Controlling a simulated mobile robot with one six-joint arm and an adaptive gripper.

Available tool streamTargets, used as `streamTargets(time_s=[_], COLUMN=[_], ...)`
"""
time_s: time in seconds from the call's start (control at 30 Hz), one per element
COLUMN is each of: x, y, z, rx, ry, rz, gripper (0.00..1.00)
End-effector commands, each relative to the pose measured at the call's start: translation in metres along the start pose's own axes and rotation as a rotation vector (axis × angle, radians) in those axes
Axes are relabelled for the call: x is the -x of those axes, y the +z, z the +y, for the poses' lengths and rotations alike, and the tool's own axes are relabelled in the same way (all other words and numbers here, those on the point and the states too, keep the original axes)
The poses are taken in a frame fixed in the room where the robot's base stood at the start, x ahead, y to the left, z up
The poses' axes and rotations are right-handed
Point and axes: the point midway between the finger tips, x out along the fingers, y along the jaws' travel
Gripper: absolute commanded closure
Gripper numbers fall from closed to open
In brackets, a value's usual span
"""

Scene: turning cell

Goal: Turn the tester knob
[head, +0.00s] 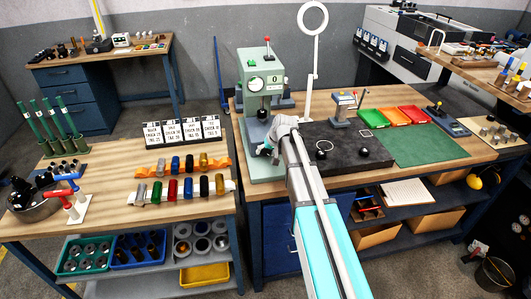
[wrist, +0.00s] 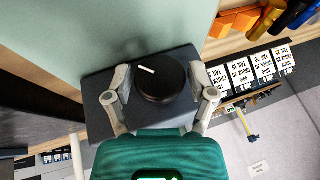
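The tester knob (wrist: 162,76) is a round black knob with a white pointer mark, on a dark block (wrist: 105,88) in the wrist view. The mark points to the upper left part of the knob's face. My gripper (wrist: 159,84) is open, with one finger on each side of the knob; narrow gaps seem to show, and I cannot tell whether either finger touches it. In the head view my gripper (head: 265,150) is at the front of the pale green tester (head: 257,165), low beside its base. The knob is not clearly visible there, hidden around my gripper.
A dark slab (head: 400,152) with small black parts lies right of the tester. A thin white stand with a ring (head: 313,18) rises behind. Left, a wooden table (head: 115,215) holds coloured cylinders in racks and several label cards (head: 182,131).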

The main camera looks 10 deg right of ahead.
Motion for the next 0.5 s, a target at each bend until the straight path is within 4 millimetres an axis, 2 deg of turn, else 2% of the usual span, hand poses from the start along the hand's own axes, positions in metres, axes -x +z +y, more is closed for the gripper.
streamTargets(time_s=[0.03, 0.07, 0.5], x=[0.0000, 0.0000, 0.0001], y=[0.0000, -0.0001, -0.0004], z=[0.0000, 0.0000, 0.0002], rx=[0.000, 0.000, 0.000], ry=[0.000, 0.000, 0.001], rz=[0.000, 0.001, 0.002], gripper=[0.09, 0.04, 0.04])
